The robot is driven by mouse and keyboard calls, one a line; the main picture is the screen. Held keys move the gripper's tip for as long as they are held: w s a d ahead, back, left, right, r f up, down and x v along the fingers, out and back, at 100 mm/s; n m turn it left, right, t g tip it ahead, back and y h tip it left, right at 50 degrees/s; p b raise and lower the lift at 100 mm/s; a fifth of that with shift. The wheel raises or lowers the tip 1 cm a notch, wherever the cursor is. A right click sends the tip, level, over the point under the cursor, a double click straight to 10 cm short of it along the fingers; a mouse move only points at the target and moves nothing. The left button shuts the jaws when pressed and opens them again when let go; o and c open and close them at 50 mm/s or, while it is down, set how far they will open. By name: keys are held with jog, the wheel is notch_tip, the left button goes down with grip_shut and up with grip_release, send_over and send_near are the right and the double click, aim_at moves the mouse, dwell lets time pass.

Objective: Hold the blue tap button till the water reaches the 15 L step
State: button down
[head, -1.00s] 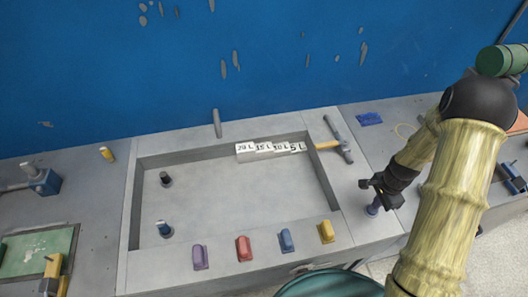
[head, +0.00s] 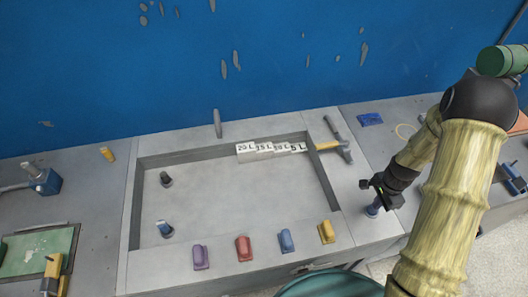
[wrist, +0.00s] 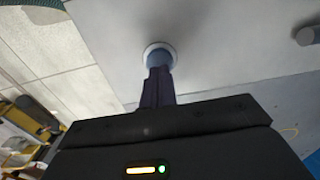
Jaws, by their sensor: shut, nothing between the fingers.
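The blue tap button (head: 373,211) stands on the counter right of the basin. In the wrist view the button (wrist: 158,57) sits in a pale round collar. My gripper (head: 375,197) is shut and points down at the button; its dark fingertips (wrist: 158,76) are over it and appear to touch it. How far the button is pressed I cannot tell. The grey basin (head: 250,205) has a white stepped gauge (head: 268,149) at its back right, marked 20 L, 15 L, 10 L and 5 L. All the labels show. I cannot make out a water surface.
Purple (head: 200,257), red (head: 243,248), blue (head: 286,240) and yellow (head: 326,232) blocks stand on the front rim. A hammer (head: 335,147) lies across the right rim. A blue item (head: 369,119) lies behind my arm.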

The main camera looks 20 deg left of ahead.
jog(key=shift+f+b, duration=0.7)
jog(key=shift+f, duration=0.35)
dwell(7.0)
